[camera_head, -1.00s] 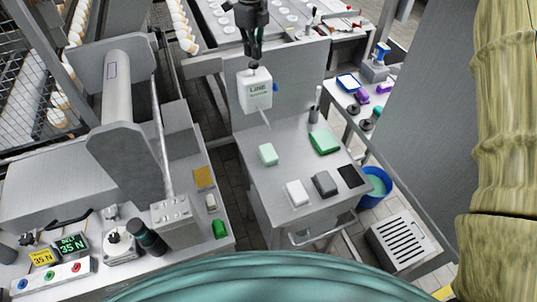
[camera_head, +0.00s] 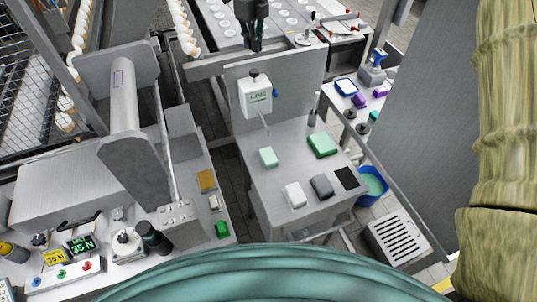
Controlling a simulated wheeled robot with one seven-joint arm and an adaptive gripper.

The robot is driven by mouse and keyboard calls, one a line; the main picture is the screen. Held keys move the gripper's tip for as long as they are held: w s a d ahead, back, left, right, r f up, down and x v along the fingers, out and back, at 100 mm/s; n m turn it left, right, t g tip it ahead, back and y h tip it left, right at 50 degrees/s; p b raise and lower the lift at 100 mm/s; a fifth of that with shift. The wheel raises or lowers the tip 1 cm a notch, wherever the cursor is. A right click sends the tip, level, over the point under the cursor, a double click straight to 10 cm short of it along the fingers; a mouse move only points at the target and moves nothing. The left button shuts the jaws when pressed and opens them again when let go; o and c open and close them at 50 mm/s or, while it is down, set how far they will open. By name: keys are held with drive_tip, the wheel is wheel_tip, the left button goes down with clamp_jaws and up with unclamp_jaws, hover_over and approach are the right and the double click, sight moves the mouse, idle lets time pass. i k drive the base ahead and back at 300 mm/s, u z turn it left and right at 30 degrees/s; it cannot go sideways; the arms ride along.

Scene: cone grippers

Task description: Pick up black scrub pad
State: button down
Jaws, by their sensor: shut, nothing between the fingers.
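A flat black scrub pad (camera_head: 346,178) lies at the right front of the grey metal bench top. A thicker dark grey block (camera_head: 321,186) lies just left of it, and a white block (camera_head: 295,195) lies further left. My gripper (camera_head: 256,44) hangs at the top of the view, behind the bench's upright back panel and well away from the pad. Its fingers point down, are shut and hold nothing.
A pale green block (camera_head: 268,157) and a green pad (camera_head: 322,145) lie further back on the bench. A white LINE dispenser (camera_head: 256,96) hangs on the back panel. A blue bucket (camera_head: 372,186) stands right of the bench. A large grey panel (camera_head: 425,130) rises at right.

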sight(267, 157)
drive_tip(key=k, duration=1)
